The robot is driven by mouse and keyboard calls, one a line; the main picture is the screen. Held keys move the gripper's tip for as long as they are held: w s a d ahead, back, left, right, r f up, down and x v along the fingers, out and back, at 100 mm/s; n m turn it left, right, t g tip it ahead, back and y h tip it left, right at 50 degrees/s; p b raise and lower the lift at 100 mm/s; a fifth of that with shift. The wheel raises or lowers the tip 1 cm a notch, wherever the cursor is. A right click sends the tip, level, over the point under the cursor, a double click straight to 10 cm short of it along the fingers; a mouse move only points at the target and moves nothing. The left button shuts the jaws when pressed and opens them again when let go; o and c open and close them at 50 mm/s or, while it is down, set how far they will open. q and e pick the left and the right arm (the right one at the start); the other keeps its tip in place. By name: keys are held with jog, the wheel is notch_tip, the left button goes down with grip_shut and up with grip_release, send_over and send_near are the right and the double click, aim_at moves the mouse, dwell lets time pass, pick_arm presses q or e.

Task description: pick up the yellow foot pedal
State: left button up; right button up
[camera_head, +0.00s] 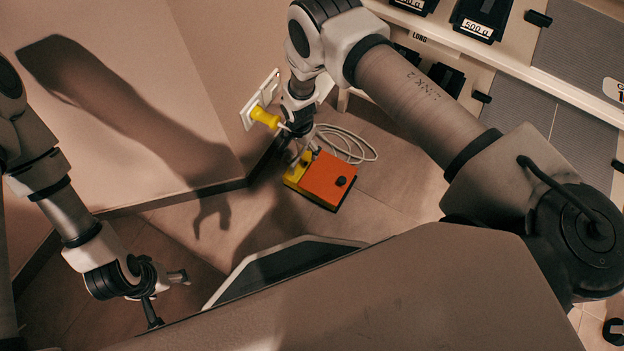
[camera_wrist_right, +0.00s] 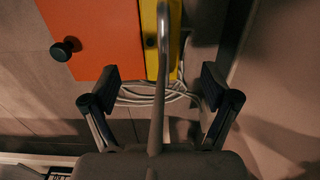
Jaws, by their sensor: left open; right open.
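The foot pedal has a yellow body (camera_head: 296,171) and a large orange top plate (camera_head: 326,179) with a black knob. It lies on the floor by the wall corner in the head view. In the right wrist view its yellow strip (camera_wrist_right: 151,42) and orange plate (camera_wrist_right: 95,38) show beyond the fingers. My right gripper (camera_head: 304,146) is above the pedal's yellow end, open, with no pedal part visibly between its fingers; it also shows in the wrist view (camera_wrist_right: 160,82). My left gripper (camera_head: 166,293) is open and empty at lower left, far from the pedal.
A pale cable (camera_head: 345,139) lies coiled behind the pedal; a grey cord-like strand (camera_wrist_right: 159,85) crosses between my right fingers. A yellow plug (camera_head: 265,117) sits on a white wall plate (camera_head: 258,98).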

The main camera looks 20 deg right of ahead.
aim_at(301, 156)
notch_tip(301, 156, down, 8)
jog(key=b, duration=0.3)
jog(key=shift+w+a+r, duration=0.1)
jog(key=shift+r, duration=0.1)
jog(key=shift+c, duration=0.7)
grip_shut()
